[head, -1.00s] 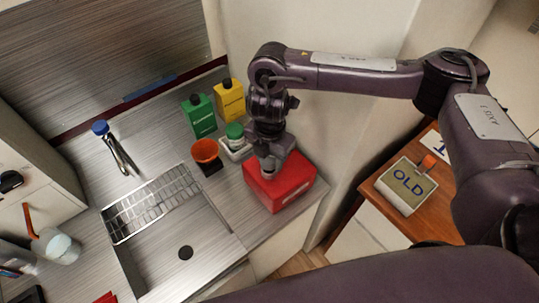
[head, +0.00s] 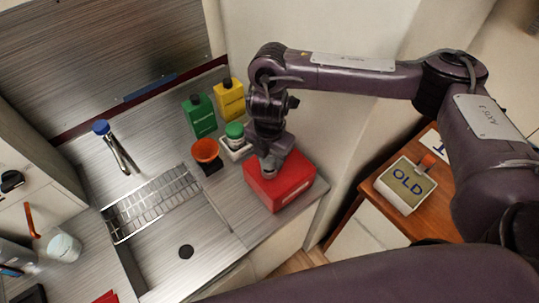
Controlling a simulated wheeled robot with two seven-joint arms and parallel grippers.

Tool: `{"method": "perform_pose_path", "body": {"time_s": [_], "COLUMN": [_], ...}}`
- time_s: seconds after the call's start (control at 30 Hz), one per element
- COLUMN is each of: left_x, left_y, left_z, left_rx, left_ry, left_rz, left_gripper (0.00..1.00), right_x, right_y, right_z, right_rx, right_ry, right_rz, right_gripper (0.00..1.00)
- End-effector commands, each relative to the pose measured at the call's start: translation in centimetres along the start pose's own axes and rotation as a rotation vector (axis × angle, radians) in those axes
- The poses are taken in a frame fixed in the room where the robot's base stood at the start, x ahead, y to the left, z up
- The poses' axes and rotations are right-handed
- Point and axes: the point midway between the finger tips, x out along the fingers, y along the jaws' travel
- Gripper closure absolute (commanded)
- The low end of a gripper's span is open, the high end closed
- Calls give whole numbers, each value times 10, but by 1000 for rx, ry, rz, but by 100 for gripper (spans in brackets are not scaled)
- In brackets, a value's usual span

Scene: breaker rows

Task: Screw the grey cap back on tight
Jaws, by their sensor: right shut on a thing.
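The grey cap (head: 269,173) shows as a small light piece at the tips of my right gripper (head: 269,168). It sits at the top of a red container (head: 287,190) on the counter's right end. My right gripper points down and is shut on the cap. The gripper hides most of the cap, so I cannot tell how it sits on the thread. My left gripper is not in view.
Behind the gripper stand a green-capped jar (head: 235,134), an orange funnel (head: 206,153), a green bottle (head: 200,116) and a yellow bottle (head: 230,99). The sink (head: 185,270) lies to the left. A container marked OLD (head: 405,186) stands on a wooden cabinet at right.

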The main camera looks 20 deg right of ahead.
Motion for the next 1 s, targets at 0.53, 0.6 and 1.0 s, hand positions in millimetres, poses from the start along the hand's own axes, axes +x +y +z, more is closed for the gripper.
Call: {"method": "perform_pose_path", "body": {"time_s": [0.53,0.6,1.0], "left_x": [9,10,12], "left_y": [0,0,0], "left_z": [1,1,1], "left_rx": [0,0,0], "left_ry": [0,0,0], "left_rz": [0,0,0], "left_gripper": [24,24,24], "right_x": [13,14,18], "right_y": [0,0,0], "right_z": [0,0,0], "right_rx": [0,0,0], "right_ry": [0,0,0], "right_rz": [0,0,0], "right_gripper": [80,80,33]}}
